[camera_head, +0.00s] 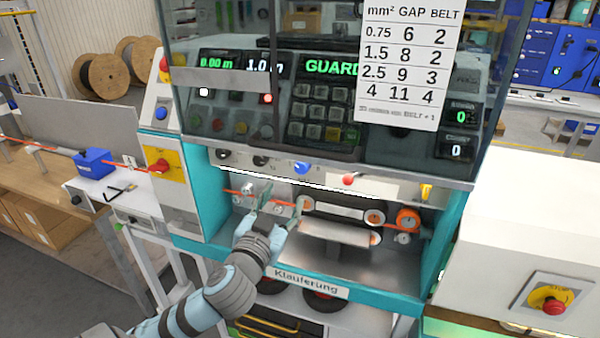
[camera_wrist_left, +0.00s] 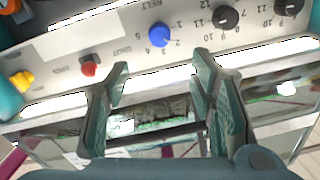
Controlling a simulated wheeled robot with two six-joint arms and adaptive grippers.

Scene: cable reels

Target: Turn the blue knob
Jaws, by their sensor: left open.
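The blue knob (camera_head: 302,168) sits on the light strip under the keypad panel, between dark knobs and a red switch. In the left wrist view, which looks upside down, the blue knob (camera_wrist_left: 158,36) is marked BELT and has numbers around it. My left gripper (camera_head: 276,207) is below and slightly left of the knob in the head view. Its open, empty fingers (camera_wrist_left: 160,78) point at the strip in the left wrist view, with the knob just beyond the gap between the tips. The fingers appear apart from the knob. My right gripper is not in view.
Dark knobs (camera_wrist_left: 227,18) sit beside the blue knob; a red switch (camera_head: 349,179) and yellow knob (camera_head: 426,192) lie on its other side. The raised clear guard (camera_head: 330,150) hangs above the strip. Belt rollers (camera_head: 345,206) and orange cable lie below. A chart (camera_head: 408,60) is on the guard.

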